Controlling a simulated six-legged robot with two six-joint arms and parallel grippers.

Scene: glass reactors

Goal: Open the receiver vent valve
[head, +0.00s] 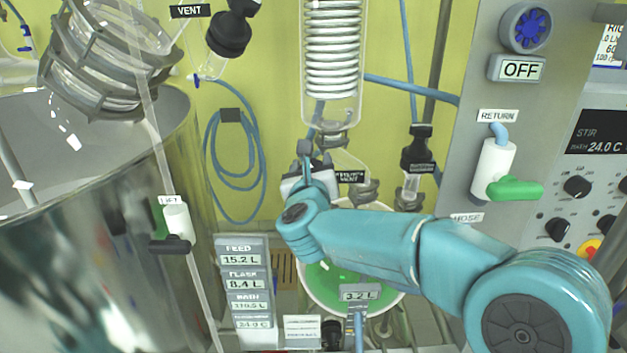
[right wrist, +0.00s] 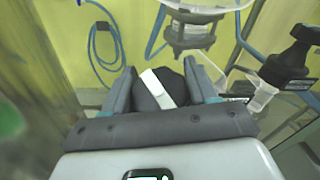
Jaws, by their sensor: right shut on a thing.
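My right gripper (head: 312,165) is at the centre of the head view, beside a black label (head: 350,177) that seems to read receiver vent. In the right wrist view its two grey jaws (right wrist: 158,85) are shut around a dark round knob with a white bar across it, the receiver vent valve (right wrist: 150,98). The white bar lies at a slant between the jaws. In the head view the gripper and wrist hide the knob. My left gripper is not in view.
A coiled glass condenser (head: 332,60) hangs above the gripper. A round vessel of green liquid (head: 325,290) lies below, partly behind my right arm. A white valve with a green handle (head: 515,189) is on the right panel. A large shiny vessel (head: 90,230) fills the left.

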